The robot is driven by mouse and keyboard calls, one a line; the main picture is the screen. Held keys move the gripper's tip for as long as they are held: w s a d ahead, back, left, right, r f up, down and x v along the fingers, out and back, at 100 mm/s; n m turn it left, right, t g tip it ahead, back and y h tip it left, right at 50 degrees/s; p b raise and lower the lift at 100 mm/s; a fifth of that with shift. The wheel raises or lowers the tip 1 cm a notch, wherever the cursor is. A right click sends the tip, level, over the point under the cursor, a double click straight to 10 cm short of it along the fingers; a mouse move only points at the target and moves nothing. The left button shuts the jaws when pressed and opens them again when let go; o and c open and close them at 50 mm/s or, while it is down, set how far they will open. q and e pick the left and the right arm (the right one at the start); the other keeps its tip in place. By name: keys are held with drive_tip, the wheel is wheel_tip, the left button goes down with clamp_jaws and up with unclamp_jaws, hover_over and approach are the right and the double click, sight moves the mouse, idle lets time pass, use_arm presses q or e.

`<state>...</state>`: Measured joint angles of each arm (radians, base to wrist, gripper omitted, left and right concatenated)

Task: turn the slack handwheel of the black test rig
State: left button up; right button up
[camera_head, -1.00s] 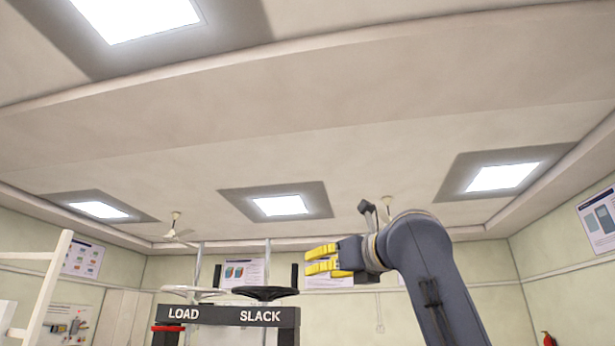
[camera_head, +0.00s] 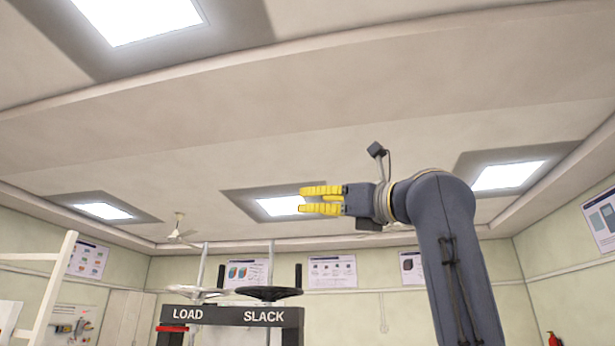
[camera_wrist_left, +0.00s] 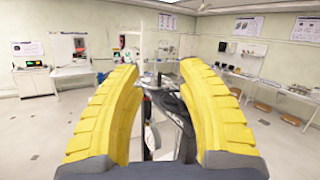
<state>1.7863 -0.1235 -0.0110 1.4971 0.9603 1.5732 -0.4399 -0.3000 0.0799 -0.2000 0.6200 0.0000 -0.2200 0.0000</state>
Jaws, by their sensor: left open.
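The black test rig (camera_head: 225,316) stands at the bottom of the head view, with LOAD and SLACK lettered in white on its top beam. The slack handwheel (camera_head: 268,293) is black and lies flat above the word SLACK. My left gripper (camera_head: 303,200) has yellow fingers and is open and empty. In the picture it is above and slightly right of the slack handwheel, clear of it. In the left wrist view its fingers (camera_wrist_left: 160,75) are spread apart, with dark, unclear shapes behind the gap. My right gripper is out of view.
A pale load handwheel (camera_head: 197,292) sits left of the slack handwheel. Upright posts rise behind both wheels. A white frame (camera_head: 50,285) stands at the far left. Around my raised gripper there is open room, with the ceiling and wall behind.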

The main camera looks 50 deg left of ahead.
use_arm(q)
drive_tip(key=shift+s+d+r+n+g+y, duration=0.15)
drive_tip(key=shift+s+r+n+g, duration=0.35)
drive_tip(key=shift+r, duration=0.25)
drive_tip(key=shift+s+d+r+n+g+y, duration=0.2)
drive_tip(key=shift+s+r+n+g, duration=0.2)
drive_tip(key=shift+r, duration=0.3)
drive_tip(key=shift+s+d+r+n+g+y, duration=0.15)
drive_tip(key=shift+s+r+n+g, duration=0.25)
drive_tip(key=shift+s+r+g, duration=0.25)
drive_tip(key=shift+w+r, duration=0.1)
drive_tip(key=shift+w, duration=0.1)
